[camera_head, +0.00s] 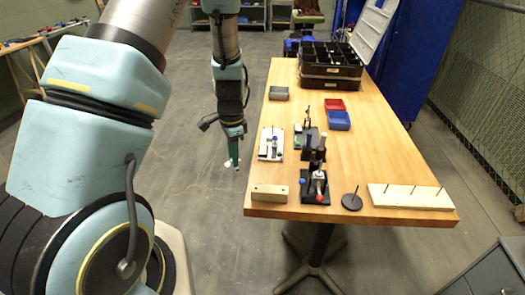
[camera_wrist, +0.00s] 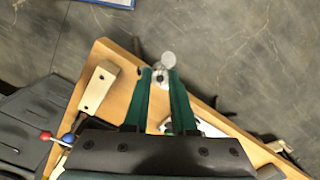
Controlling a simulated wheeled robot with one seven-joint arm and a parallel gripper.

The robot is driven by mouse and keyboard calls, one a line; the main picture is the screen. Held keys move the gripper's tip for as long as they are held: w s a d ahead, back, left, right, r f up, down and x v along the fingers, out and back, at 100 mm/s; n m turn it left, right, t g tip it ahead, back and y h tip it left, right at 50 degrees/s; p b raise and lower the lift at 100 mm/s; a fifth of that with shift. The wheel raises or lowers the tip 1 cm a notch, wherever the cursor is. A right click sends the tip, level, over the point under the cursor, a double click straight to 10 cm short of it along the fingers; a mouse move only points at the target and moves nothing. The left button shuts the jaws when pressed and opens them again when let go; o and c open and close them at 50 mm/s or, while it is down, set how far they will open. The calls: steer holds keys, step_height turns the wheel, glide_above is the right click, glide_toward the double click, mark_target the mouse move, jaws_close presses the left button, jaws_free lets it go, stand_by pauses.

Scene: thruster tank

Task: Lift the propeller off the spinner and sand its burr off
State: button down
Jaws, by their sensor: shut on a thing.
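My gripper (camera_head: 233,158) hangs just off the left edge of the table, tip down. Its green fingers are shut on a small white part, the propeller (camera_head: 229,163). In the wrist view the propeller (camera_wrist: 168,59) shows at the fingertips, with a rounded pale end sticking out beyond them; the rest is partly hidden by the fingers. I cannot make out the burr. A black round base with an upright pin (camera_head: 352,203) stands empty near the table's front edge. I cannot tell which fixture is the spinner. A tan block (camera_head: 268,194) lies at the front left corner.
On the wooden table (camera_head: 380,140) are a white plate with a fixture (camera_head: 271,152), a black clamp-like fixture (camera_head: 316,190), a pale board with upright pins (camera_head: 400,197), red (camera_head: 333,105), blue (camera_head: 338,120) and grey bins (camera_head: 278,93), and a black organiser (camera_head: 330,70). The table's right middle is clear.

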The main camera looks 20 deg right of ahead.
steer(key=s+d+m, duration=0.4)
steer(key=d+m, duration=0.2)
steer(key=d, duration=0.2)
steer(key=shift+m, duration=0.3)
steer(key=shift+s+d+f+b, duration=0.1)
steer(key=shift+d+f+b, duration=0.1)
steer(key=shift+f+b, duration=0.95)
steer(key=shift+s+d+f+b, duration=0.15)
steer(key=shift+f+b, duration=0.4)
steer(key=shift+f, duration=1.05)
steer(key=shift+s+a, duration=0.3)
steer(key=shift+s, duration=0.2)
steer(key=shift+d, duration=0.1)
steer(key=shift+s+d, duration=0.3)
steer(key=shift+d, duration=0.25)
steer(key=shift+s+d, duration=0.1)
steer(key=shift+d, duration=0.05)
steer(key=shift+s+d, duration=0.25)
steer(key=shift+d, duration=0.2)
